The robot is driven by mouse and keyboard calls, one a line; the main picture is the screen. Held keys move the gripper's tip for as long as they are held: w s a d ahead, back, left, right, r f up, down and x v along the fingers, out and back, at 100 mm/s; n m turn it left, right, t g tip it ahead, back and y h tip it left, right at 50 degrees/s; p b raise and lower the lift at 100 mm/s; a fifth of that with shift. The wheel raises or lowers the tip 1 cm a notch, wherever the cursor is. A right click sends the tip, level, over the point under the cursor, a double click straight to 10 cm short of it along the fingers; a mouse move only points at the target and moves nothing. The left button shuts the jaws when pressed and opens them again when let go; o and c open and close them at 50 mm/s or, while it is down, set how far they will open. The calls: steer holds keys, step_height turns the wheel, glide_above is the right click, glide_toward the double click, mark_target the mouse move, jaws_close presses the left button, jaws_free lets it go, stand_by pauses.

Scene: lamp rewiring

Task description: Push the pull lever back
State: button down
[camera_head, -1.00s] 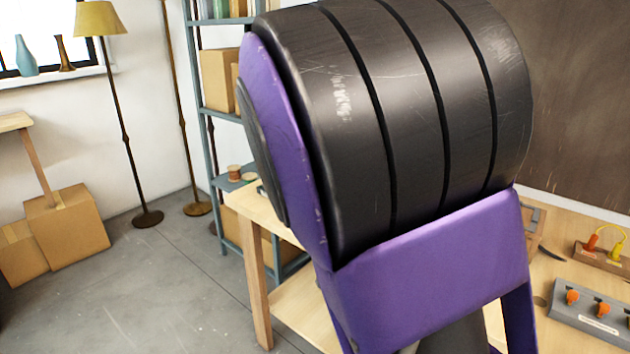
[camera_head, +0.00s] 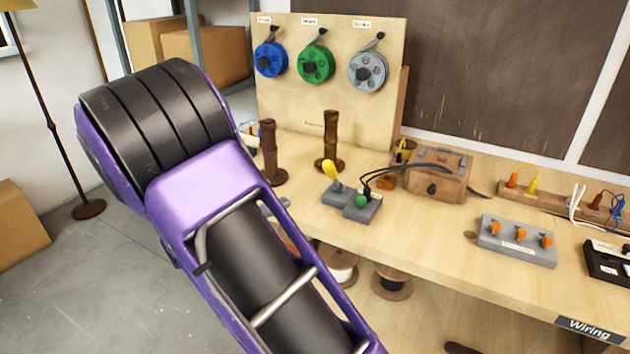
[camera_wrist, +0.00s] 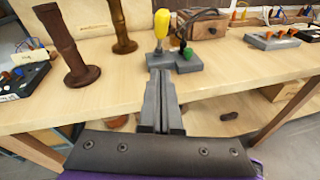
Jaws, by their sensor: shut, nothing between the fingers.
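A lever with a yellow handle (camera_head: 332,175) stands on a small grey base (camera_head: 342,194) on the workbench, its handle leaning up and left. Beside it a green knob (camera_head: 361,201) sits on a second grey base with black cables. I cannot read which of them is the pull lever. In the wrist view the yellow handle (camera_wrist: 161,24) stands upright just beyond my fingertips, and the green knob (camera_wrist: 187,53) is to its right. My gripper (camera_wrist: 160,76) is shut and empty, pointing at the yellow lever's base; contact cannot be told. The head view does not clearly show my gripper.
Two brown turned posts (camera_head: 269,152) (camera_head: 331,142) stand behind and left of the levers. A wooden box (camera_head: 436,178) and a grey panel with orange switches (camera_head: 516,240) are to the right. Wire spools (camera_head: 392,282) sit under the bench top. The front bench top is mostly clear.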

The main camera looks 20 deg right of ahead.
steer(key=shift+d, duration=0.1)
glide_toward(328, 176)
step_height(328, 176, down, 3)
steer(key=w+d, duration=0.1)
steer(key=d, duration=0.1)
steer(key=w+d+r, duration=0.1)
steer(key=d, duration=0.1)
steer(key=shift+w+r, duration=0.15)
steer(key=shift+r, duration=0.05)
steer(key=shift+w+d+r, duration=0.15)
steer(key=shift+d+r, duration=0.1)
steer(key=shift+d, duration=0.2)
steer(key=shift+r, duration=0.15)
